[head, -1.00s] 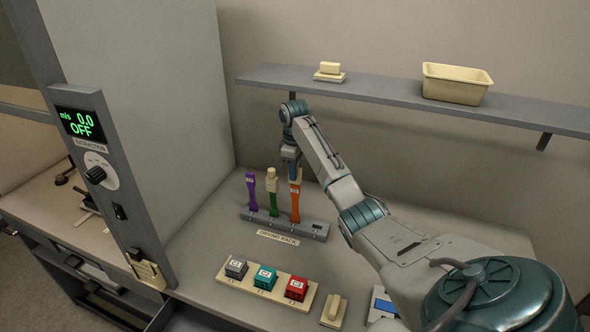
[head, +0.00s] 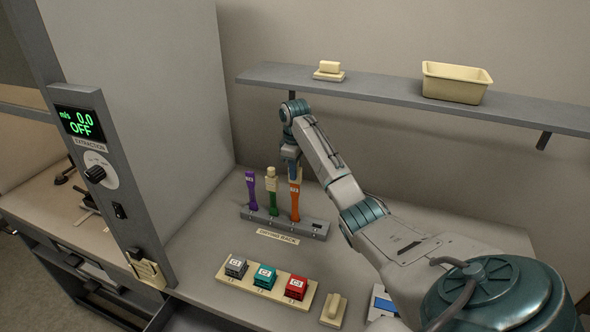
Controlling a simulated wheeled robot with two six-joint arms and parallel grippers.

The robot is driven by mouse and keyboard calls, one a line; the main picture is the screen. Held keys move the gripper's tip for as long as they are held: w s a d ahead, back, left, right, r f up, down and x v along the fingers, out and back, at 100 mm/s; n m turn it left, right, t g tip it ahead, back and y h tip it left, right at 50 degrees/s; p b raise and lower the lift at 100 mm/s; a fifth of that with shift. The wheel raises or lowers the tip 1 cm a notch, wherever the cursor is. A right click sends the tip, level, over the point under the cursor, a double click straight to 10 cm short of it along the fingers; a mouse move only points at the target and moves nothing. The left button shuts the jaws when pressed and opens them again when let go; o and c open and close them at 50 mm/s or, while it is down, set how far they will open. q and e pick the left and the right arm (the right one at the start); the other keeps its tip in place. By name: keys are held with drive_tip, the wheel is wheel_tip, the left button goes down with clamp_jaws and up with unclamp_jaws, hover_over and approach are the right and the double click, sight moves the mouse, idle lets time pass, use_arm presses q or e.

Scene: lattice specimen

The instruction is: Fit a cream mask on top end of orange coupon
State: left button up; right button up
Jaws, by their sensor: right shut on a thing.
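The orange coupon (head: 295,205) stands upright in the right part of the grey drying rack (head: 316,230). My right gripper (head: 294,172) points down right over its top end and is shut on a small cream mask, which the fingers mostly hide. I cannot tell how far the mask sits over the coupon's end. A green coupon (head: 273,205) beside it has a cream mask (head: 271,179) on top. A purple coupon (head: 252,192) at the left of the rack has a bare top. My left gripper is not in view.
A cream tray (head: 312,293) with grey (head: 236,267), teal (head: 265,277) and red (head: 296,288) blocks lies in front, beside a cream block (head: 333,310). A shelf (head: 390,93) behind holds a cream bin (head: 457,83).

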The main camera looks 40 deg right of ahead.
sight(295, 183)
drive_tip(key=shift+f, duration=0.3)
idle(0.4)
drive_tip(key=shift+f, duration=1.1)
drive_tip(key=shift+f, duration=0.35)
drive_tip(key=shift+f, duration=1.05)
drive_tip(key=o, duration=1.5)
drive_tip(key=shift+r, duration=0.1)
